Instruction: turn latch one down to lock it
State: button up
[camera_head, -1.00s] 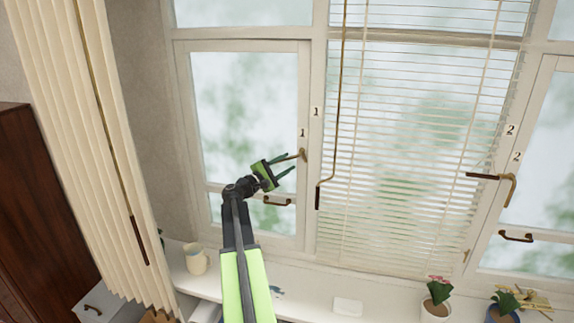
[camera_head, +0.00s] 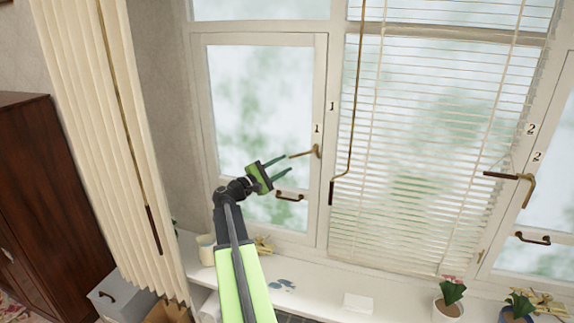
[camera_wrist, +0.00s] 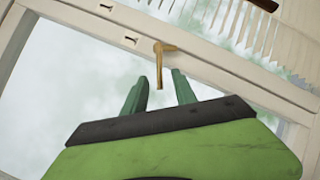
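Latch one (camera_head: 317,151) is a brass handle on the right stile of the left window sash, next to a small "1" label. Its lever points left in the head view, roughly level and tipped slightly down. My gripper (camera_head: 286,163) is open and empty, just left of the lever's free end. In the wrist view the latch (camera_wrist: 161,62) lies ahead, with its lever end in the gap between the two green fingertips of my gripper (camera_wrist: 160,80). I see no contact, and the depth between them is hard to tell.
A brown pull handle (camera_head: 290,196) sits below the latch on the same sash. A cord with a dark end hangs beside the blinds (camera_head: 420,150) to the right. Latch two (camera_head: 526,188) is far right. The sill (camera_head: 320,296) holds a mug (camera_head: 206,248) and potted plants.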

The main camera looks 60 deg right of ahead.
jog(key=r+v, duration=0.1)
jog(key=v, duration=0.9)
jog(key=shift+w+a, duration=0.25)
jog(key=shift+a, duration=0.1)
dwell(0.4)
jog(key=b+v, duration=0.2)
jog(key=v, duration=1.5)
jog(key=shift+a+b, duration=0.15)
jog(key=shift+b, duration=0.25)
jog(key=shift+w, duration=0.1)
